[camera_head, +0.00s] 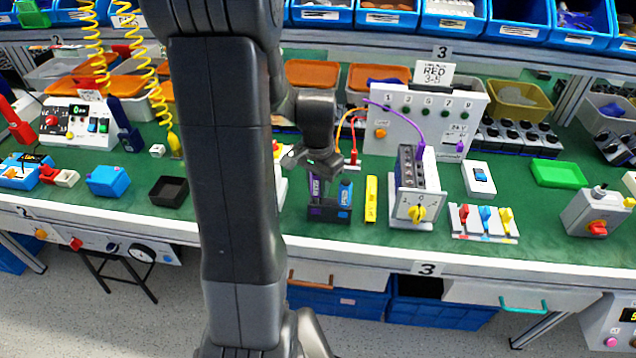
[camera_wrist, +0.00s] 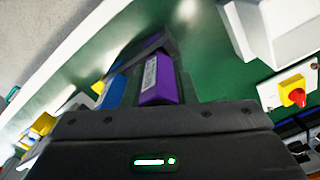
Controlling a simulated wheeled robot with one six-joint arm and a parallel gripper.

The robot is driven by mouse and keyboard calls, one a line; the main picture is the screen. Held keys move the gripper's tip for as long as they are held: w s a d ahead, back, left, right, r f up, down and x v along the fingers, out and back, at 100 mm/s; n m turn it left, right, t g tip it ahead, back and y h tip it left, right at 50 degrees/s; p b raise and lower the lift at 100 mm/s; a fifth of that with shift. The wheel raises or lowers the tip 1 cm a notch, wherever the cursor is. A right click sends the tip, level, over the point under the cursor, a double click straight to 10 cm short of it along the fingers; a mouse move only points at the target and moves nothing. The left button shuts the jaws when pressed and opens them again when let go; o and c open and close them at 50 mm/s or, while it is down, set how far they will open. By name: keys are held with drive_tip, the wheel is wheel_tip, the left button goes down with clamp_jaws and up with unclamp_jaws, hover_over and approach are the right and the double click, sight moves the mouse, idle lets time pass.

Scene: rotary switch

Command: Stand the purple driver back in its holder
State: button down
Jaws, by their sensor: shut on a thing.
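The purple driver (camera_head: 316,187) is upright, with its handle just under my gripper (camera_head: 314,165). My gripper is shut on it. The driver's lower end is at the dark holder (camera_head: 343,214), in the left part. I cannot tell how deep it sits. A blue driver (camera_head: 346,191) stands beside it on the right in the same holder. In the wrist view the purple handle (camera_wrist: 157,82), with a pale label, shows beyond my gripper's dark housing, with the blue driver (camera_wrist: 113,90) to its left. The fingertips are hidden there by the housing.
A yellow block (camera_head: 371,198) and a box with a yellow knob (camera_head: 417,212) stand right of the holder. A white panel (camera_head: 400,130) with purple and orange cables is behind. My arm hides the bench left of the holder. The bench's front edge (camera_head: 400,258) is near.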

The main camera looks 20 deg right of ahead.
drive_tip(key=shift+f+b, duration=0.75)
drive_tip(key=shift+f, duration=0.35)
drive_tip(key=shift+f, duration=0.1)
drive_tip(key=c, duration=1.1)
unclamp_jaws()
wheel_tip(320, 180, up, 14)
drive_tip(key=shift+p, duration=0.45)
